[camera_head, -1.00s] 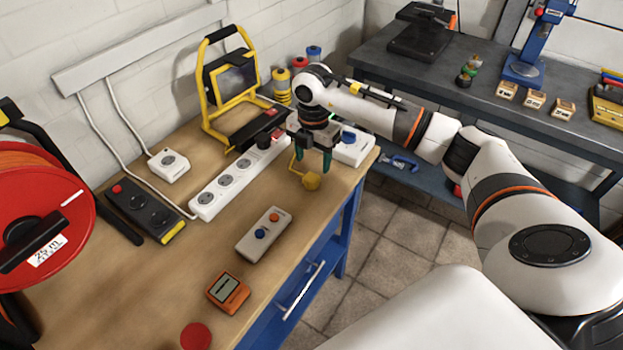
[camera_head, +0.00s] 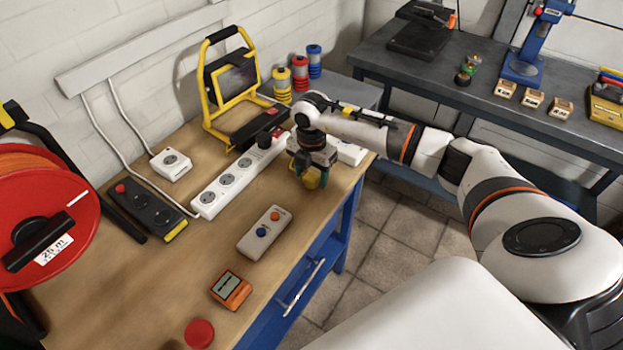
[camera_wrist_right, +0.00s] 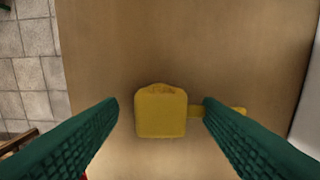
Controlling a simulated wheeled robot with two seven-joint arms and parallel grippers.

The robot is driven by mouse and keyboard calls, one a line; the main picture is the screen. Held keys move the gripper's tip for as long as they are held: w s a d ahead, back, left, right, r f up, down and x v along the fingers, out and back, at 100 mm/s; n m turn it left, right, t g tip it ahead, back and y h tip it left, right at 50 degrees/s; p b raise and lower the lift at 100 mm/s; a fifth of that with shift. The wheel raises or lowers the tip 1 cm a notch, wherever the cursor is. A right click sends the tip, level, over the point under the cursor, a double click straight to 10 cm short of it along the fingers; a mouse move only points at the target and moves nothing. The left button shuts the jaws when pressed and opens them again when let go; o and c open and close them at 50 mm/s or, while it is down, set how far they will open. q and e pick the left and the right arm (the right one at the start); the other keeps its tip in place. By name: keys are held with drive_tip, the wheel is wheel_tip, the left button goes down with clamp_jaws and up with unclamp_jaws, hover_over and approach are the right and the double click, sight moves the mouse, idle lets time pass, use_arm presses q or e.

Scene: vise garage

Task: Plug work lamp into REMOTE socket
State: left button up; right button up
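The yellow work lamp (camera_head: 231,88) stands at the back of the wooden bench against the wall. A yellow plug (camera_wrist_right: 160,111) lies over the bench top, with a short piece of yellow cord at its right. My right gripper (camera_wrist_right: 161,104) is open, with its green fingers on either side of the plug and a visible gap at each side. In the head view, my right gripper (camera_head: 311,176) hides most of the plug. A white power strip (camera_head: 237,180), a white single socket (camera_head: 171,165) and a black socket box (camera_head: 148,211) lie on the bench. No REMOTE label is readable.
A white box (camera_head: 351,153) sits partly hidden behind my right gripper. A grey two-button remote (camera_head: 264,233), an orange meter (camera_head: 230,290) and a red disc (camera_head: 199,333) lie toward the front. A red cable reel (camera_head: 60,210) stands left. A dark plug (camera_head: 268,138) occupies the strip's far end.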

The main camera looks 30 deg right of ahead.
sight(311, 177)
drive_tip(key=c, duration=1)
wheel_tip(311, 177, up, 10)
drive_tip(key=shift+r+b, duration=0.1)
drive_tip(key=shift+b, duration=0.9)
